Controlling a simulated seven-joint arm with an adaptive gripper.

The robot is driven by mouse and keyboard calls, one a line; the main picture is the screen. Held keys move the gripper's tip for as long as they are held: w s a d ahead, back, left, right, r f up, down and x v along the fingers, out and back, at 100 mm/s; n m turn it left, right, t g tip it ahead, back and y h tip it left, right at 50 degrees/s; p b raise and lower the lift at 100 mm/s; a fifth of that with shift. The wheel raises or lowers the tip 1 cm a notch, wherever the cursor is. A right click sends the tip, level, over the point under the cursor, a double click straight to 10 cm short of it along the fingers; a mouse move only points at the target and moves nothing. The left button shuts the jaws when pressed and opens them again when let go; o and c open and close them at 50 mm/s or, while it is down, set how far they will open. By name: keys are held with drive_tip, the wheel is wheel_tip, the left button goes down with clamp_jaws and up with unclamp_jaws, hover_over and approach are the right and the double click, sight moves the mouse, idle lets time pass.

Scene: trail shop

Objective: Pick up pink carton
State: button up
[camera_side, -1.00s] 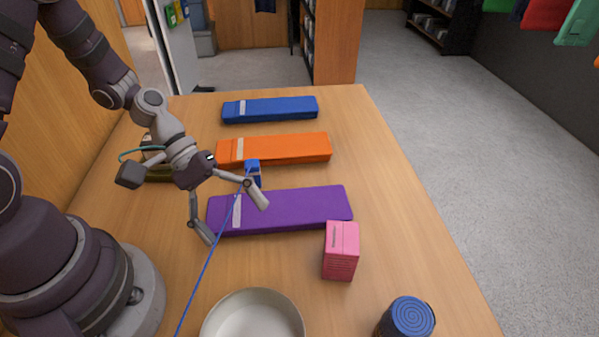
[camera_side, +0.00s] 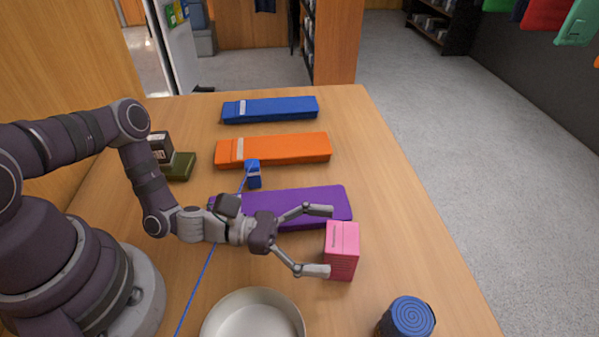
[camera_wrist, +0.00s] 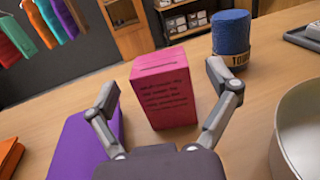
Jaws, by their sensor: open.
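The pink carton (camera_side: 342,251) stands upright on the wooden table, at the near right corner of the purple slab. In the wrist view the pink carton (camera_wrist: 165,92) stands straight ahead, with dark print on its front. My gripper (camera_side: 318,241) is open and empty, low over the table, its fingers pointing right at the carton. In the wrist view my gripper (camera_wrist: 163,85) has one finger to each side of the carton, with gaps on both sides. The fingertips are at or just short of the carton's near face; I cannot tell if they touch.
The purple slab (camera_side: 335,203) lies beside the carton. A blue roll (camera_side: 408,318) stands to its near right, and a pale bowl (camera_side: 253,327) is at the front. Orange (camera_side: 285,149) and blue (camera_side: 275,109) slabs lie farther back. A blue cord crosses the table. The table right of the carton is clear.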

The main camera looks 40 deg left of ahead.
drive_tip(key=shift+x, duration=1.25)
drive_tip(key=c, duration=1.3)
